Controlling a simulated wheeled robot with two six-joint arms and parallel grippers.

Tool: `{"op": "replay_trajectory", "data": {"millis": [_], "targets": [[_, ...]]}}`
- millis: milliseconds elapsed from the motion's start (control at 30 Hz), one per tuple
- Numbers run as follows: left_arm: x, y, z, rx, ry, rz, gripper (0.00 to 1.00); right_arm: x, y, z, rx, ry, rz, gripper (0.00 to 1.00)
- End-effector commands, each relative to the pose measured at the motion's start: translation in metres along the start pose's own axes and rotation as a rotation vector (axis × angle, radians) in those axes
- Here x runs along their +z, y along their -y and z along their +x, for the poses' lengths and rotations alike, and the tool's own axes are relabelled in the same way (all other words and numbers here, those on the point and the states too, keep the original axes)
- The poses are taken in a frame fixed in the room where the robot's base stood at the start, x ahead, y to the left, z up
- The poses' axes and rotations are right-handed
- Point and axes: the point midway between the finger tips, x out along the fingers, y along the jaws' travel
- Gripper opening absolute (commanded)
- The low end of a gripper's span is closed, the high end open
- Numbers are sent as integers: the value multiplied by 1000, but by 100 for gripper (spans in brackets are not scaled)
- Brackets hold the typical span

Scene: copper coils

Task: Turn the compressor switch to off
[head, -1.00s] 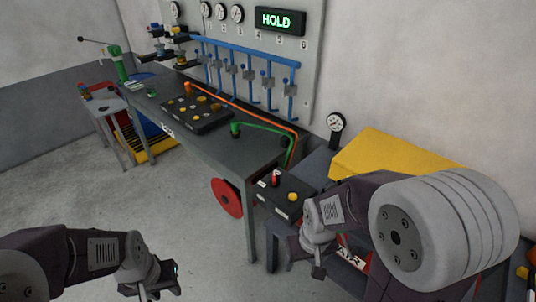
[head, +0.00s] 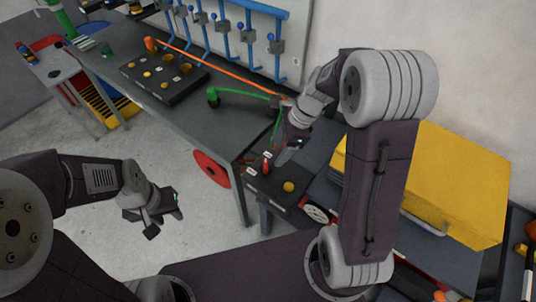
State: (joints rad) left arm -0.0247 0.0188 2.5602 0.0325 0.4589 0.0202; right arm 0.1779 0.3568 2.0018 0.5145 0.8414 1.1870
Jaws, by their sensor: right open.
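Small white labels lie by the lever, too small to read. My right gripper (head: 284,155) is open and empty, pointing down just above and to the right of the red lever; I cannot tell whether it touches it. My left gripper (head: 163,218) hangs over the floor at the lower left, away from the box; its jaw opening is unclear.
The long bench (head: 195,125) holds a dark block with yellow knobs (head: 162,80), an orange hose (head: 215,64) and a green hose (head: 240,92). A red disc (head: 211,170) hangs on its side. A yellow box (head: 440,190) stands at right.

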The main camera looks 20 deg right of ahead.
Motion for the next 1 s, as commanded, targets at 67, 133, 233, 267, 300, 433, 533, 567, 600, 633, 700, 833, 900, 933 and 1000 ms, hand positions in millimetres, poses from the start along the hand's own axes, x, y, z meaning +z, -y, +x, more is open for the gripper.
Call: {"op": "replay_trajectory", "data": {"millis": [67,133,233,267,300,433,533,567,600,633,700,833,900,933,1000], "targets": [[0,0,-2,0,0,0,36,2,5,-2,-2,17,55,65],[0,0,-1,0,0,0,36,2,6,-2,-1,20,66,65],[0,0,0,0,0,0,36,2,5,6,0,19,63,65],[0,0,1,0,0,0,36,2,5,10,1,19,62,65],[0,0,2,0,0,0,36,2,5,18,2,19,61,65],[1,0,7,0,0,0,36,2,4,47,3,17,59,65],[1,0,10,0,0,0,36,2,4,66,2,17,59,65],[1,0,10,0,0,0,36,2,4,71,3,16,59,65],[1,0,11,0,0,0,36,2,4,77,2,17,59,65],[1,0,12,0,0,0,36,2,5,80,0,17,60,65],[1,0,12,0,0,0,36,3,5,86,1,17,58,65],[1,0,12,0,0,0,36,3,5,89,-2,16,58,65],[1,0,12,0,0,0,36,3,5,89,-3,16,58,65],[1,0,12,0,0,0,36,3,5,89,-3,16,58,65],[1,0,12,0,0,0,36,3,5,89,-3,16,58,65]]}}
